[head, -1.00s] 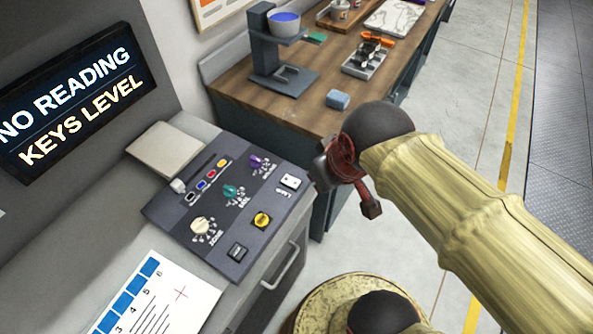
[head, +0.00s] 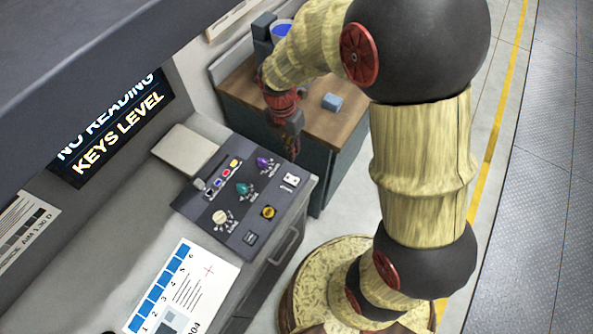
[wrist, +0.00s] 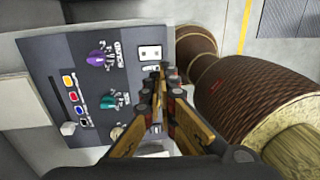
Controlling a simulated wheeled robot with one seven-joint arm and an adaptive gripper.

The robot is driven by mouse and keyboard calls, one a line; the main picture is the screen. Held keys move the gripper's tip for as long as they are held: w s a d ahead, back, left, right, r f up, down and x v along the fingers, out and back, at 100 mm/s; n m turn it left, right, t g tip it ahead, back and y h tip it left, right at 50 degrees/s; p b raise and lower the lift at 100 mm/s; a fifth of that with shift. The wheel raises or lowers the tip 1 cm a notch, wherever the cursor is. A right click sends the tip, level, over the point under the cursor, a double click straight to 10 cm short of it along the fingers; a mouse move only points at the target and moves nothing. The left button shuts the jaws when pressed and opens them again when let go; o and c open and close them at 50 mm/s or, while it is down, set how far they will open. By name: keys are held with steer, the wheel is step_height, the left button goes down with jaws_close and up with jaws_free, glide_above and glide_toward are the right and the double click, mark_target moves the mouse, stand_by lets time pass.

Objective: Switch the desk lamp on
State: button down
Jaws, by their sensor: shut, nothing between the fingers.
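I cannot make out a desk lamp in either view. A dark control panel (head: 283,203) lies on the grey cabinet. It carries a purple knob (head: 263,162), a teal knob (head: 242,188), a cream knob (head: 220,219), a yellow button (head: 268,212), a black switch (head: 250,238) and a white switch plate (head: 291,180). My gripper (head: 292,152) is shut and empty, pointing down by the panel's far right corner. In the wrist view its fingertips (wrist: 163,72) meet beside the white plate (wrist: 150,53); contact cannot be told. The fingers partly hide the lower panel.
A wooden bench (head: 240,82) with a blue block (head: 332,102) stands behind. A dark display (head: 115,125) reads "NO READING KEYS LEVEL". A pale pad (head: 185,150) and a printed sheet (head: 205,262) flank the panel. A drawer handle (head: 285,247) juts out at the front.

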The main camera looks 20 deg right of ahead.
mark_target(298, 181)
steer(key=shift+f, duration=0.1)
steer(key=f, duration=0.4)
steer(key=s+f, duration=0.1)
steer(key=f, duration=0.4)
steer(key=d+f+b, duration=0.1)
steer(key=f, duration=0.3)
steer(key=shift+s+f, duration=0.2)
steer(key=shift+f, duration=0.15)
steer(key=shift+s+d+f, duration=0.1)
steer(key=shift+s+f, duration=0.1)
steer(key=shift+f, duration=0.2)
steer(key=shift+w+r, duration=0.1)
steer(key=shift+w+a+r+p, duration=0.25)
steer(key=shift+w+a+p, duration=0.2)
steer(key=shift+w, duration=0.1)
steer(key=shift+r, duration=0.15)
